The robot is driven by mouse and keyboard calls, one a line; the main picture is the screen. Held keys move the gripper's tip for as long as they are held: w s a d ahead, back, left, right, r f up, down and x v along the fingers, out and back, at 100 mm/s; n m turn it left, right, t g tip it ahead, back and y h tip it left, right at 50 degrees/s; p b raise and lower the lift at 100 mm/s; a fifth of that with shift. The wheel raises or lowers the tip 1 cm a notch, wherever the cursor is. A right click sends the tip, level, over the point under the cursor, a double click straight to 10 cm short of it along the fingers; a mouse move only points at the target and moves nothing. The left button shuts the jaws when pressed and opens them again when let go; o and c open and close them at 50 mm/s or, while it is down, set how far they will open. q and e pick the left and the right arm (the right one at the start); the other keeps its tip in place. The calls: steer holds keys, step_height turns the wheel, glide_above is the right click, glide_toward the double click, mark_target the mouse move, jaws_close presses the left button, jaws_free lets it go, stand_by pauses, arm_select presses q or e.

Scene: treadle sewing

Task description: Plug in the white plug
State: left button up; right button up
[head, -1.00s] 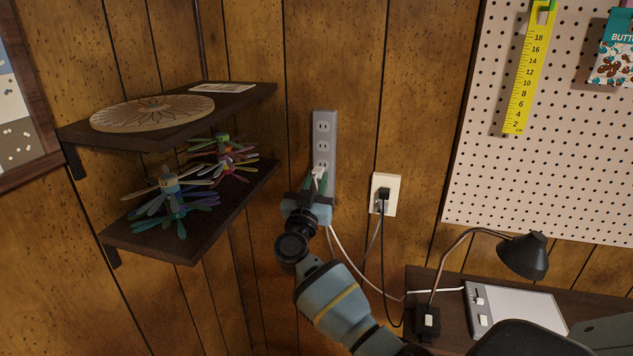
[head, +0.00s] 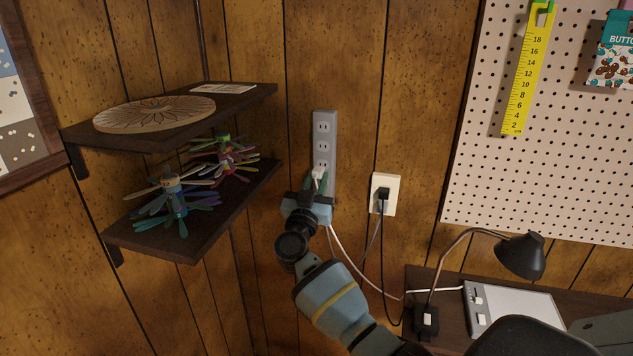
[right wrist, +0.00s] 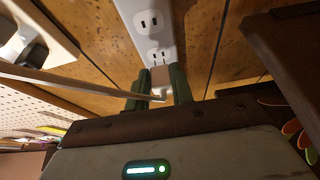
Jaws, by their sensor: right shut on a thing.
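The white plug (head: 318,174) is between the fingers of my right gripper (head: 316,181), which is shut on it. It also shows in the right wrist view (right wrist: 160,91), between the two dark green fingers (right wrist: 158,82). The grey outlet strip (head: 324,137) is upright on the wall, with the plug in front of its lower part. In the right wrist view, open sockets of the strip (right wrist: 150,22) show beyond the plug. A white cord (head: 348,258) hangs below. My left gripper is not in view.
A wall outlet (head: 385,194) right of the strip holds a black plug (head: 383,193). Shelves (head: 190,240) with dragonfly ornaments stand close on the left. A desk lamp (head: 522,255) and a white-grey pedal-like device (head: 512,310) are at the lower right.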

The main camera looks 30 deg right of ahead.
steer(key=shift+r, duration=0.1)
steer(key=shift+w+d, duration=0.75)
steer(key=shift+d, duration=0.15)
stand_by(0.8)
steer(key=shift+w+d, duration=0.1)
steer(key=shift+d, duration=0.05)
steer(key=o, duration=1)
steer(key=shift+o, duration=0.2)
steer(key=v, duration=0.7)
steer(key=shift+s+a, duration=0.2)
steer(key=shift+f, duration=0.25)
